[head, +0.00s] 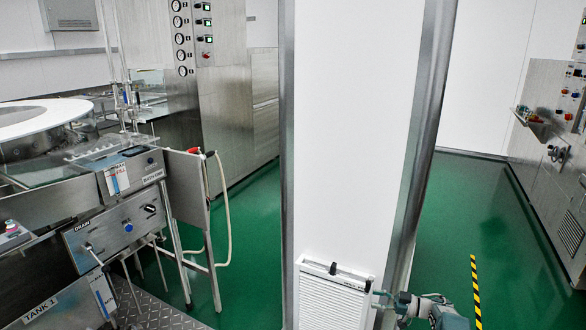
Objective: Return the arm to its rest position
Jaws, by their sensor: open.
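My gripper (384,298) shows small at the bottom of the head view, right of centre. It is open, and I see nothing held in it. My grey and teal arm runs from it to the right along the bottom edge, partly cut off by the frame. The gripper appears in front of the right edge of a white louvred panel (330,305). I cannot tell whether it touches the panel.
A white pillar (350,130) with metal edges stands in the middle. The rotary washer (120,215) with its control boxes is at left. A control cabinet (555,150) stands at right. Green floor (455,215) is clear beyond, with a yellow-black strip (475,285).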

